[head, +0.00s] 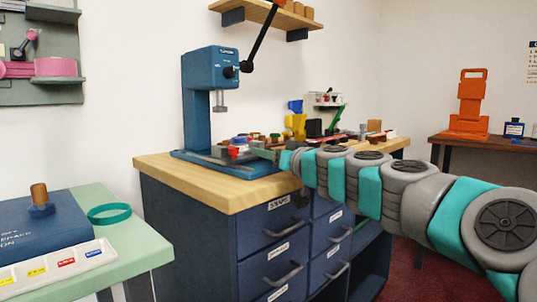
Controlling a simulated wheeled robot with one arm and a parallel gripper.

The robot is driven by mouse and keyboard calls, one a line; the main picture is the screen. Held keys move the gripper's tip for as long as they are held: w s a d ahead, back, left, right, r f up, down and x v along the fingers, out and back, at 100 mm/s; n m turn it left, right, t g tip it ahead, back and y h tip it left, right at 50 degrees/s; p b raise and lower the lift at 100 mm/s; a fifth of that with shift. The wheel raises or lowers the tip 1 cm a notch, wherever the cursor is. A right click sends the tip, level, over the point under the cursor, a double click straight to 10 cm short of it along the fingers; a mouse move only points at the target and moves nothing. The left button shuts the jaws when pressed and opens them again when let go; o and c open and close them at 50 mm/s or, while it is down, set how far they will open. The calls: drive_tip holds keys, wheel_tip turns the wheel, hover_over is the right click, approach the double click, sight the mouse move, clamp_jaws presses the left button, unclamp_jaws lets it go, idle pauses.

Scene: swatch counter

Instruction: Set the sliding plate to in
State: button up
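A blue press (197,100) stands upright on the wooden top of a dark blue drawer cabinet. Its black lever points up to the right, and a grey ram hangs below its head. A grey plate (213,155) lies low on the press base, with a small red part (235,152) at its right end. I take this to be the sliding plate; how far in it is, I cannot tell. My arm reaches in from the right, and my gripper (262,153) is just right of the red part. Its fingers are small and partly hidden, so contact and opening are unclear.
Several small coloured items crowd the wooden counter top (172,173) behind my gripper, including a yellow piece (296,124). A wall shelf (265,15) hangs above. A green table (140,240) is at front left, and an orange stand (469,100) is at right.

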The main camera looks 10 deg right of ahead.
drive_tip(key=shift+o, duration=0.8)
drive_tip(key=shift+v, duration=3.9)
drive_tip(key=shift+r, duration=0.1)
